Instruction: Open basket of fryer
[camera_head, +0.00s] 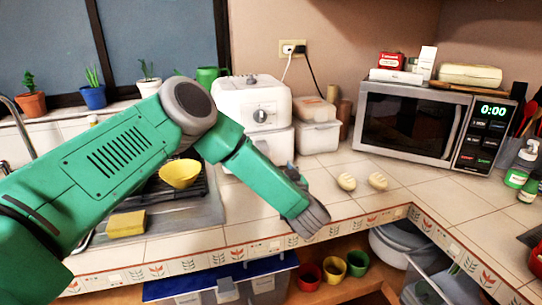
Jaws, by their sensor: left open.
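The fryer (250,93) is a white appliance with a round dial, standing against the back wall left of the middle. Its lower basket section (278,146) looks pushed in, and its front is partly hidden behind my green left arm. My left gripper (312,220) is grey and points down at the counter's front edge, in front of and to the right of the fryer. It is apart from the basket, with nothing seen in it. Its fingertips are small and hard to make out. My right gripper is not in view.
White containers (318,136) stand right of the fryer, and two pale rolls (347,181) lie on the counter. A microwave (410,118) stands at the right. A yellow bowl (180,173) sits on a dark rack at the left. Coloured pots (334,268) stand below the counter.

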